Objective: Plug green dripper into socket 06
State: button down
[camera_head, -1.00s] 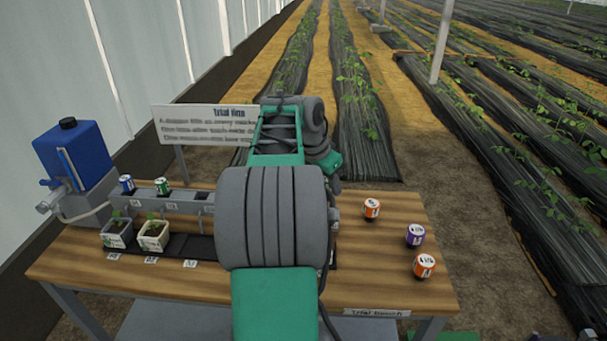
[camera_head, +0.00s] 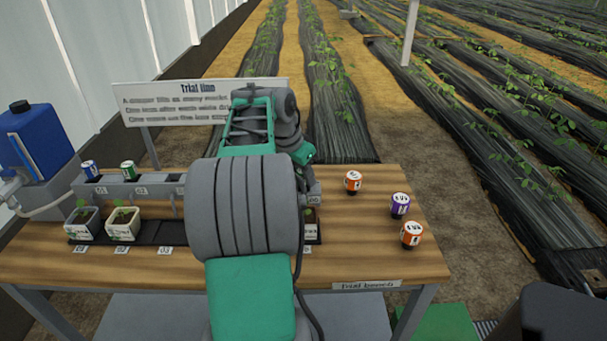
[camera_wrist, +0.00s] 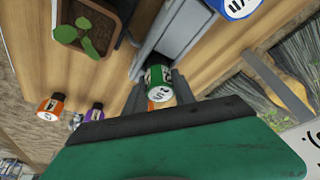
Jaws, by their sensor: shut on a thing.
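In the wrist view, my gripper (camera_wrist: 160,88) is shut on a green dripper (camera_wrist: 158,76), which has a white label. The dripper is over or beside the end of the grey socket rail (camera_wrist: 178,38); I cannot tell whether it touches it. In the head view, the rail (camera_head: 152,188) runs along the back of the bench, and my arm hides its middle and my gripper. A blue dripper (camera_head: 90,169) and another green dripper (camera_head: 128,169) sit in its two leftmost sockets. The label at the rail's right end (camera_head: 313,198) is too small to read surely.
Two orange drippers (camera_head: 353,181) (camera_head: 411,234) and a purple dripper (camera_head: 400,205) stand on the bench's right side (camera_head: 375,255). Potted seedlings (camera_head: 123,223) line the rail's front. A blue tank (camera_head: 40,140) and a sign (camera_head: 190,103) stand behind at the left.

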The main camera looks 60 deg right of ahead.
jog(key=shift+f+b, duration=0.4)
jog(key=shift+f, duration=0.3)
jog(key=shift+s+a+f+b, duration=0.15)
jog(key=shift+a+f+b, duration=0.15)
jog(key=shift+f+b, duration=0.25)
jog(key=c, duration=1.2)
grip_release()
jog(key=shift+o, duration=0.8)
jog(key=shift+r, duration=0.2)
jog(key=shift+o, duration=0.4)
jog(key=p+v, duration=0.2)
jog(key=v, duration=0.6)
jog(key=shift+d+r, duration=0.2)
jog(key=shift+r, duration=0.3)
